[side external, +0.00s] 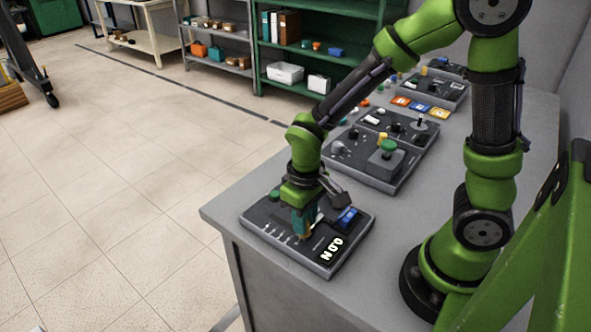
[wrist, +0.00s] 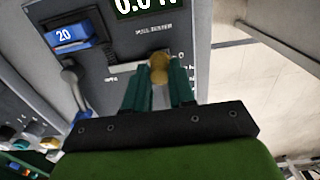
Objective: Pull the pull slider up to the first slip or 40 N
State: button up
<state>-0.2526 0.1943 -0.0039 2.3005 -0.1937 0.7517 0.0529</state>
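The pull slider's brass-coloured knob (wrist: 159,68) stands on the dark panel in the wrist view, between my fingertips. My gripper (wrist: 161,72) has its two teal fingers on either side of the knob, with no clear gap showing; it looks shut on it. In the side view my gripper (side external: 304,232) points down at the near panel (side external: 262,222) and hides most of the slider. A force display (side external: 331,249) on that panel reads 0.0 N; it is partly cut off in the wrist view (wrist: 145,8).
A blue block marked 20 (wrist: 68,35) sits beside the slider, with a grey lever (wrist: 73,85) near it. Other control panels (side external: 383,150) stand farther along the grey table (side external: 232,205). The table's edge is close to the near panel, with open floor beyond.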

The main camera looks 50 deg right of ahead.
jog(key=shift+c, duration=0.6)
jog(key=shift+w, duration=1.1)
jog(key=o, duration=0.8)
notch_tip(320, 180, up, 7)
dwell(0.6)
